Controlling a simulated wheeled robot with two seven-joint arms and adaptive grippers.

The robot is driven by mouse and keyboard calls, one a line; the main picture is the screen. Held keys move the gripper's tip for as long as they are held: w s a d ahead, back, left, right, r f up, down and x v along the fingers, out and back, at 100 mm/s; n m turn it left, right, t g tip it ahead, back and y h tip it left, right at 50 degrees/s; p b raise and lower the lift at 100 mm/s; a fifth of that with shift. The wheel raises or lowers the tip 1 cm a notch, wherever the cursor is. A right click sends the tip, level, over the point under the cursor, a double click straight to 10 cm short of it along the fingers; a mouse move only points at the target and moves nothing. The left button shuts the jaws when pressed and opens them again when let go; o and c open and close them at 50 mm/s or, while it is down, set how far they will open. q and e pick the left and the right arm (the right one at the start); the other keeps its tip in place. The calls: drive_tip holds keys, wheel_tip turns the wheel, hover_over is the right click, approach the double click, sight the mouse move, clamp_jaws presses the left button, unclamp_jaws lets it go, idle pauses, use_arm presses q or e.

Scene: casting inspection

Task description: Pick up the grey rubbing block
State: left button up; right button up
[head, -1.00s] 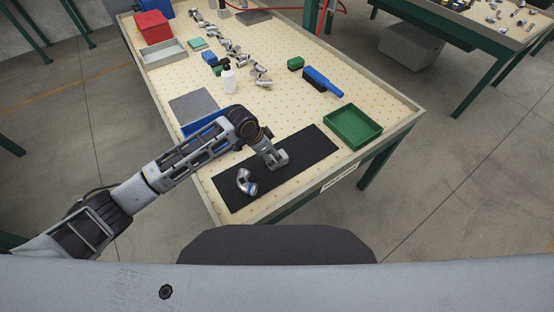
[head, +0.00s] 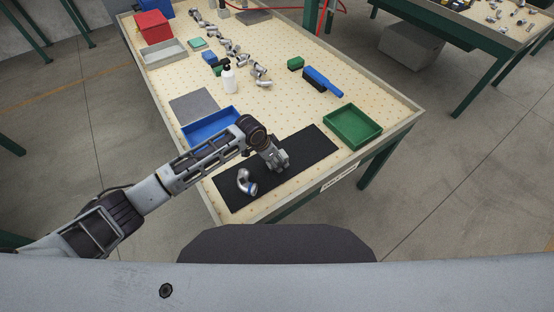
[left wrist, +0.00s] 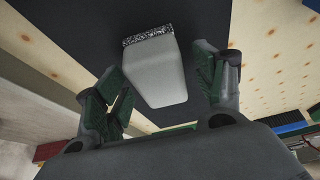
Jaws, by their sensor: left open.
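The grey rubbing block (left wrist: 155,75) lies on the black mat (head: 308,150), showing a smooth light grey body and a dark speckled strip at one end in the left wrist view. My left gripper (left wrist: 161,78) is open, with its green-padded fingers on either side of the block. My right gripper is not in view.
A metal pipe elbow (head: 246,182) lies on the mat left of the gripper. A blue tray (head: 187,139) is behind my left arm and a green tray (head: 374,143) is right of the mat.

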use_arm(q)
drive_tip(key=c, duration=1.2)
drive_tip(key=shift+r, duration=0.15)
drive_tip(key=shift+r, duration=4.9)
drive_tip(key=o, duration=0.5)
drive_tip(key=c, duration=0.3)
